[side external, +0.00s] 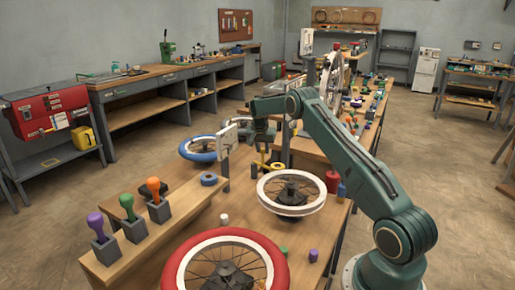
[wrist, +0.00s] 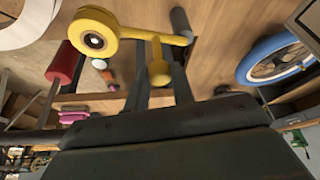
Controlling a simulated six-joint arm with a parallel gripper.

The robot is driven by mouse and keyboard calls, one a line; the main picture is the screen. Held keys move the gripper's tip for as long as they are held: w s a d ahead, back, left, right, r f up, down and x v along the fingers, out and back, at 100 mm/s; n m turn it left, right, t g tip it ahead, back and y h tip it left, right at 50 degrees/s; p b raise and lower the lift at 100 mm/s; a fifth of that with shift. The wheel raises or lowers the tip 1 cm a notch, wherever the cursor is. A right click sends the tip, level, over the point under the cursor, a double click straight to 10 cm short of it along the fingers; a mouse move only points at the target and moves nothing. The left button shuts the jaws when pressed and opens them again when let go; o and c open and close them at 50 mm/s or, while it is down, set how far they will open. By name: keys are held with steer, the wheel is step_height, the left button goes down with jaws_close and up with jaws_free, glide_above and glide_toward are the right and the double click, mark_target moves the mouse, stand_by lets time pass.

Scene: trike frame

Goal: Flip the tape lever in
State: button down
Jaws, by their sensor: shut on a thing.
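The tape lever (wrist: 150,33) shows in the wrist view as a yellow arm with a round yellow roll (wrist: 94,42) at its left end and a dark grey post (wrist: 181,24) at its right end. A yellow knob (wrist: 159,72) hangs off the arm's middle. My gripper (wrist: 158,66) is shut on this knob, one finger on each side. In the side external view the yellow lever (side external: 268,166) is small, just below my gripper (side external: 264,146), which is partly hidden by its own wrist.
A white-rimmed wheel (side external: 291,192) and a red-tyred wheel (side external: 225,262) lie in front on the bench. A blue-tyred wheel (side external: 203,147) lies behind to the left. A red cylinder (side external: 332,181) stands right of the lever. A rack (side external: 150,228) holds coloured-handled tools at left.

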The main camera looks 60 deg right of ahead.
steer(key=shift+w+a+m+g, duration=0.15)
steer(key=shift+a+m+g, duration=0.1)
steer(key=shift+m, duration=0.35)
steer(key=shift+w+a+m+g, duration=0.1)
steer(key=shift+a+m+g, duration=0.15)
steer(key=shift+m, duration=0.35)
steer(key=c, duration=1.2)
jaws_free()
steer(key=shift+a+r, duration=0.1)
steer(key=v, duration=1.3)
steer(key=shift+a+r, duration=0.2)
steer(key=shift+r, duration=0.05)
